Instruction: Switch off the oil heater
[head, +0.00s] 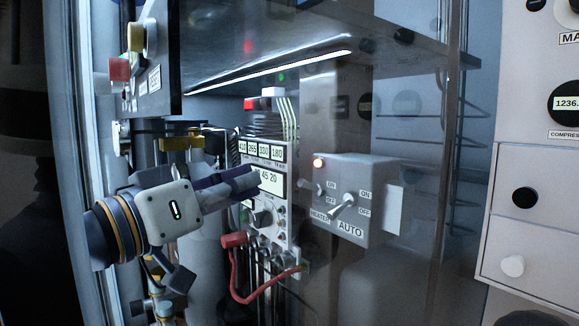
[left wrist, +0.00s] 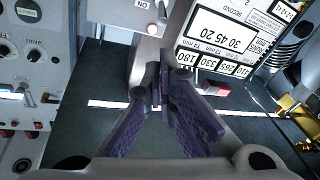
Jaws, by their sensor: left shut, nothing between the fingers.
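The grey heater control box (head: 372,195) stands right of centre in the head view, with a lit lamp (head: 319,163) at its top left. Below the lamp is a small toggle switch (head: 314,187) with ON and OFF labels and HEATER under it; its exact position is hard to tell. My left gripper (head: 254,181) is shut and empty, left of the box and in front of the white instrument panel (head: 276,153), apart from the switch. In the left wrist view, its crossed dark fingers (left wrist: 161,75) point toward a grey box part (left wrist: 148,30) with an ON label. My right gripper is out of view.
A larger AUTO toggle (head: 342,207) sits right of the heater switch. A red hose (head: 250,297) hangs below the instrument panel. A shelf with a light strip (head: 270,70) is above. A white cabinet (head: 530,190) stands at right.

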